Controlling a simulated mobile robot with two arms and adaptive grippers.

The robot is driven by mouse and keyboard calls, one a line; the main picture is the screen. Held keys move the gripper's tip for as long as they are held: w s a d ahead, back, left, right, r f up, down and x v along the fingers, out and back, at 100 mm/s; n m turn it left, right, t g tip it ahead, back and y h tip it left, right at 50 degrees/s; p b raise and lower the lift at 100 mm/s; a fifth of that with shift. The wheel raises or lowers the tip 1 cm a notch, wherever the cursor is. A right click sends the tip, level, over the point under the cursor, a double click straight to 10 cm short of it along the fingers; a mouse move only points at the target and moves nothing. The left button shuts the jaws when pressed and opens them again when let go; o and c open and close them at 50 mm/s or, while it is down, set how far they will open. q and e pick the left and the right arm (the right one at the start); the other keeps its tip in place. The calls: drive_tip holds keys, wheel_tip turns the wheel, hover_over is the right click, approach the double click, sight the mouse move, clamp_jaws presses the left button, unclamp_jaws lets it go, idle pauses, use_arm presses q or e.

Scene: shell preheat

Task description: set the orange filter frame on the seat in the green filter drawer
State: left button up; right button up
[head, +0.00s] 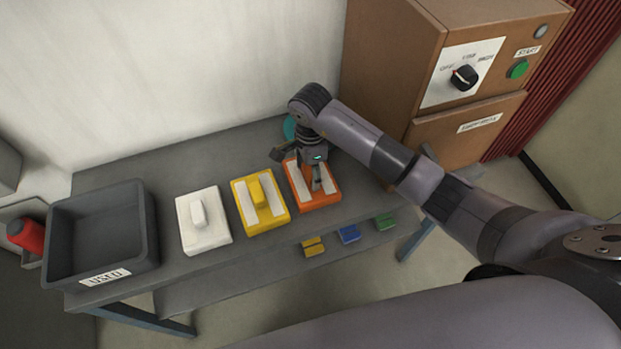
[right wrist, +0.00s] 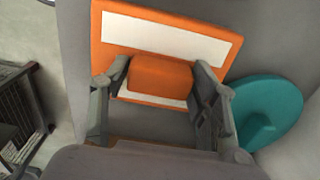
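The orange filter frame (head: 327,200) lies on the grey table at the right end of a row of frames. It has pale strips and a raised orange handle (right wrist: 160,74). My right gripper (head: 312,176) reaches down over it. In the right wrist view its fingers (right wrist: 160,85) stand on both sides of the handle, with no clear gap, so it looks shut on it. The frame appears to rest on the table. I see no green filter drawer. My left gripper is not in view.
A yellow frame (head: 275,211) and a white one (head: 212,232) lie to the left, then a grey bin marked USED (head: 141,215). A teal disc (right wrist: 262,105) lies close behind the orange frame. A brown cabinet (head: 396,50) with a dial and green button stands at the right.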

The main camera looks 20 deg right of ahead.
drive_tip(key=c, duration=1.1)
